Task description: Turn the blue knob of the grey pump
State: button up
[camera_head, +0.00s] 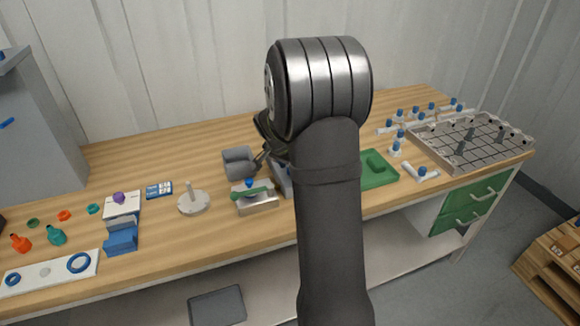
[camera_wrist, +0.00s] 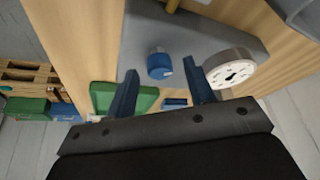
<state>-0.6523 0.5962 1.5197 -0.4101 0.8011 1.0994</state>
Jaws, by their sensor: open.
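The grey pump (camera_wrist: 195,32) fills the upper middle of the wrist view, with a sloped face. Its blue knob (camera_wrist: 160,66) stands out from that face, and a round white dial (camera_wrist: 231,71) sits to the right of it. My gripper (camera_wrist: 164,85) is open and empty. Its two blue fingers point toward the pump, with the knob between them in the picture; I cannot tell the gap in depth. In the head view only a grey strip of the pump (camera_head: 283,178) shows beside my arm, and the knob and fingertips are hidden.
A grey cylinder (camera_head: 238,162) and a metal block with a green bar (camera_head: 256,200) stand left of the pump. A green tray (camera_head: 378,180) is right of my arm. A metal grid rack (camera_head: 440,145) and small blue-capped fittings stand farther right. Bare wood lies behind.

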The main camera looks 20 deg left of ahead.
jog(key=shift+w+f, duration=0.1)
jog(key=shift+f, duration=0.1)
jog(key=shift+c, duration=0.2)
jog(key=c, duration=1)
jog(key=shift+o, duration=0.2)
jog(key=shift+n, duration=0.3)
jog(key=n+y, duration=0.1)
jog(key=n, duration=0.1)
jog(key=n+y, duration=0.1)
jog(key=n, duration=0.2)
jog(key=shift+d, duration=0.2)
jog(key=n+y, duration=0.1)
jog(key=n, duration=0.2)
jog(key=n+g+y, duration=0.1)
jog(key=n, duration=0.2)
jog(key=shift+w+d, duration=0.1)
jog(key=shift+n+g, duration=0.3)
